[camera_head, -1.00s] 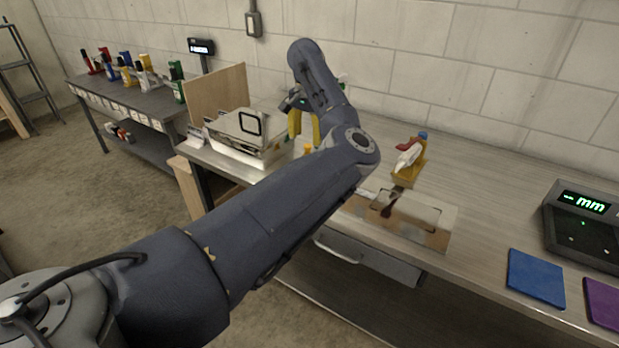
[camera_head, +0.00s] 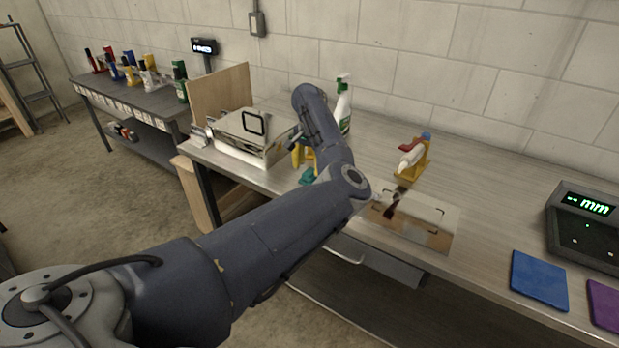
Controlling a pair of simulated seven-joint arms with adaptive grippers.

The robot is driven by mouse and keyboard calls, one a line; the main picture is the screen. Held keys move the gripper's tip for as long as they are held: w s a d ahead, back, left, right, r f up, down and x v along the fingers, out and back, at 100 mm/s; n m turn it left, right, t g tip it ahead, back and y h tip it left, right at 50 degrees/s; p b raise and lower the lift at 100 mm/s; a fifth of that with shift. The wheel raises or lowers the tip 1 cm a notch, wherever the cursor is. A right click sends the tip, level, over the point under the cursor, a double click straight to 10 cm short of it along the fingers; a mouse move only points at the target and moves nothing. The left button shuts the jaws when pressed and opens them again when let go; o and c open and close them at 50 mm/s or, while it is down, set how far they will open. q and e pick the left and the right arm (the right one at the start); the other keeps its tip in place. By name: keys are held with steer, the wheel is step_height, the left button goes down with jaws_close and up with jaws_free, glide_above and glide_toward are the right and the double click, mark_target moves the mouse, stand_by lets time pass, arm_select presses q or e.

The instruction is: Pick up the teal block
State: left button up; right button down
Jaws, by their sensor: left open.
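The teal block (camera_head: 307,176) is small and lies near the front edge of the bench, just left of my left forearm, which may hide part of it. My left arm reaches in from the lower left and bends over the bench. My left gripper (camera_head: 295,140) is open, above and slightly left of the teal block and apart from it. It is small in view and its fingers are partly hidden. My right gripper is not in view.
Yellow items (camera_head: 298,155) stand beside the teal block. A metal box (camera_head: 250,132) is to the left. A spray bottle (camera_head: 343,105) stands behind my arm. A glue-bottle holder (camera_head: 414,160), a metal plate (camera_head: 425,222) and a blue mat (camera_head: 539,280) are to the right.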

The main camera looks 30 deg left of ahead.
arm_select(q)
steer(key=shift+f, duration=1.25)
steer(key=shift+c, duration=0.2)
jaws_close()
